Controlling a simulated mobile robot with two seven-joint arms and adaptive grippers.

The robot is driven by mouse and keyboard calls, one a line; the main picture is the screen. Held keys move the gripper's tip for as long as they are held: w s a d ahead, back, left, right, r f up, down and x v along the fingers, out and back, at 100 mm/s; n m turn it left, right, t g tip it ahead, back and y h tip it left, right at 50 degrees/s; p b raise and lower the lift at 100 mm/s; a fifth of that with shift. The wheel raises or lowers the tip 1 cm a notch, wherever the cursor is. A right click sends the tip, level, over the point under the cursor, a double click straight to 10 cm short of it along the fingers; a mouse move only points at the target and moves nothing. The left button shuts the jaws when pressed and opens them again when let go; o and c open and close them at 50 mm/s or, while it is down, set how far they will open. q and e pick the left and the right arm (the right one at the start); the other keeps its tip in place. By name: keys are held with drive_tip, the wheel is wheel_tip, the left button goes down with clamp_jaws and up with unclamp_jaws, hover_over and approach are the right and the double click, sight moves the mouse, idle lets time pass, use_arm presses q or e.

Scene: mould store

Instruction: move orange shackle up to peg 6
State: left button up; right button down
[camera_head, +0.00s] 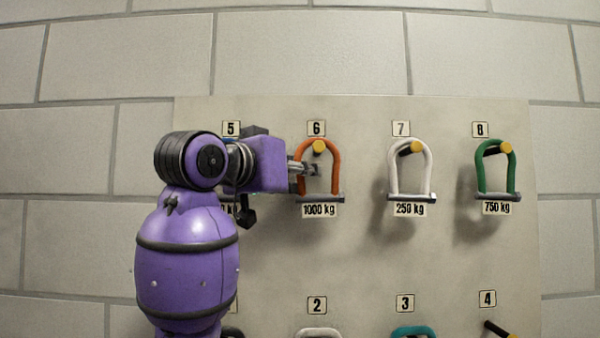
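The orange shackle (334,165) is upright at peg 6 (319,147). The yellow end of the peg shows inside the top of its bow, and its grey pin lies level above the 1000 kg label (319,210). My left gripper (312,170) comes in from the left at the shackle's left leg, its fingertips overlapping that leg and reaching into the bow. The fingers are small and partly hidden, so I cannot tell whether they close on the leg. My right gripper is out of view.
A white shackle (392,170) hangs at peg 7 and a green shackle (482,170) at peg 8. My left arm covers most of place 5. Below, a white shackle (318,332) shows under number 2, a teal one (413,331) under 3, and a bare peg (497,328) under 4.

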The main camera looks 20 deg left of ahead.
use_arm(q)
drive_tip(key=v, duration=1.2)
drive_tip(key=shift+d, duration=0.1)
